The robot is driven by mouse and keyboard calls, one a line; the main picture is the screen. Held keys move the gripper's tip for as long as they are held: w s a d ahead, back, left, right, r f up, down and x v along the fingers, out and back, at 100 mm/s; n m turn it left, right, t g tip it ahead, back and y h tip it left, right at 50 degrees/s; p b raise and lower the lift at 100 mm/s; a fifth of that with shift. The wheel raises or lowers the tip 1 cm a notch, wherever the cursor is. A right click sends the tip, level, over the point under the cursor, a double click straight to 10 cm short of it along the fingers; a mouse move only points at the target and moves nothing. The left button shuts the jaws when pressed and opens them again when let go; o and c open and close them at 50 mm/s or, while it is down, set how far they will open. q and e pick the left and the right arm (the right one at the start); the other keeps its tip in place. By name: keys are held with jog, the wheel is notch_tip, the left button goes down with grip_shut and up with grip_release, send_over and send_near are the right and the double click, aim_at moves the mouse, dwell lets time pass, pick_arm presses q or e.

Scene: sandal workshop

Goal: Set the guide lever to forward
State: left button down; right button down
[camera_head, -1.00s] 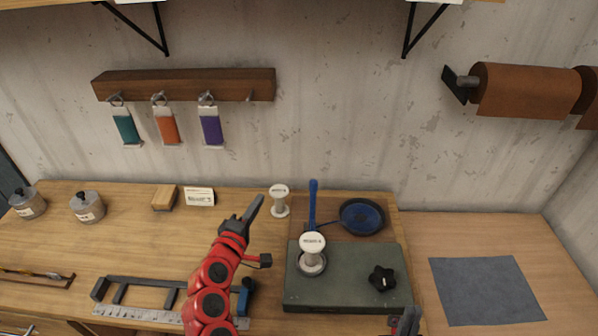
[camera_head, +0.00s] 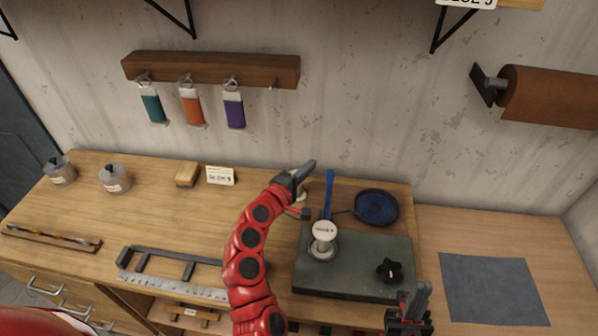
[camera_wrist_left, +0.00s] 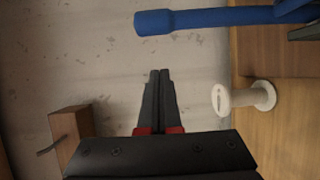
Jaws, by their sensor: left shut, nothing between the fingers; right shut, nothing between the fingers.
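The guide lever appears to be the blue upright handle (camera_head: 329,188) behind the green machine (camera_head: 345,278); it also shows across the top of the left wrist view (camera_wrist_left: 200,20). My left gripper (camera_head: 310,167) is shut and empty, just left of the handle's top in the head view. In the left wrist view its closed fingers (camera_wrist_left: 160,75) are apart from the handle. My right gripper (camera_head: 422,292) is shut and empty at the machine's front right corner. The lever's foot is partly hidden behind a white-topped spool (camera_head: 325,232).
A white spool (camera_wrist_left: 245,98) stands near the left gripper, mostly hidden by it in the head view. A blue round pan (camera_head: 377,207) lies right of the lever. A black knob (camera_head: 389,270) sits on the machine. The bench's left middle (camera_head: 200,220) is clear.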

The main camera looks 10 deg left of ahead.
pick_arm(q)
jog(key=s+d+p, duration=0.2)
jog(key=d, duration=0.1)
jog(key=shift+s+r, duration=0.15)
jog(key=shift+s, duration=0.2)
jog(key=shift+w+a, duration=0.1)
jog(key=s+t+b, duration=0.1)
jog(key=s+b, duration=0.1)
jog(key=b, duration=0.4)
jog(key=shift+s+m+t+h, duration=0.15)
jog(key=shift+m+t+h, duration=0.15)
jog(key=shift+m, duration=0.1)
